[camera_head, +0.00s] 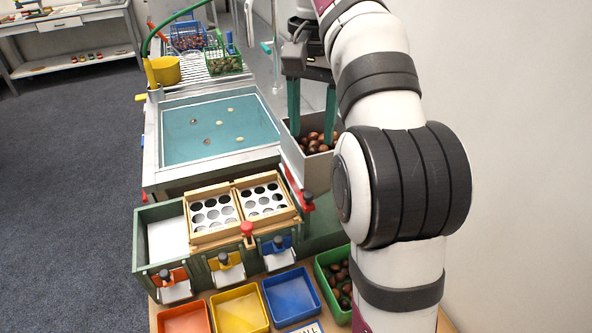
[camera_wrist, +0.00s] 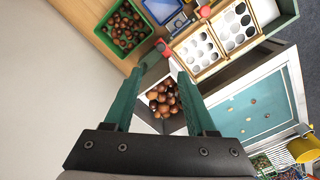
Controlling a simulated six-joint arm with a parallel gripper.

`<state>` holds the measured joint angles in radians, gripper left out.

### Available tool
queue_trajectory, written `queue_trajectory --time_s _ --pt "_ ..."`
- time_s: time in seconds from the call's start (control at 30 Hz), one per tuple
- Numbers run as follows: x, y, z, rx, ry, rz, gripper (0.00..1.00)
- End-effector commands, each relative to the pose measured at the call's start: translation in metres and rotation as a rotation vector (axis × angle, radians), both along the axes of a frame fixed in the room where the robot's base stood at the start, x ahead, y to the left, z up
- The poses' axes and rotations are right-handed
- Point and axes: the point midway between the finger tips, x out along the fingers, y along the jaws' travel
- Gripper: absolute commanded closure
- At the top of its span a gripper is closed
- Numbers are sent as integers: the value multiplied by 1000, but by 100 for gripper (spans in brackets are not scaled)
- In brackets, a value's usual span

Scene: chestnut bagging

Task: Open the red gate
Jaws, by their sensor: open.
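The red gate (camera_head: 296,187) sits low on the front of the grey hopper (camera_head: 303,168), with a dark knob beside it. It also shows as a small red patch (camera_wrist: 163,48) near one fingertip in the wrist view. The hopper holds brown chestnuts (camera_head: 313,143), seen from above in the wrist view (camera_wrist: 163,98). My gripper (camera_head: 312,122) points down over the hopper, with its green fingers apart and nothing between them. It shows in the wrist view (camera_wrist: 160,76) too. My arm hides part of the hopper's right side.
A wooden frame with two hole trays (camera_head: 213,233) and a red knob (camera_head: 246,229) stands left of the gate. Orange, yellow and blue bins (camera_head: 290,297) and a green chestnut crate (camera_head: 321,272) are in front. A water basin (camera_head: 165,130) lies behind.

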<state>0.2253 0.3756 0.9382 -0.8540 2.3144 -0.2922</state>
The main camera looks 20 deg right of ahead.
Motion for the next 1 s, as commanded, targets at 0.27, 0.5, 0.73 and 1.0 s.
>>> queue_trajectory --time_s 0.27,0.5,0.73,1.0 --pt "-1 2 -82 6 3 -1 44" --pt "-1 1 -130 4 -1 -1 44" --pt "0 1 -140 4 -4 -1 44" --pt "0 1 -139 3 -4 -1 69"
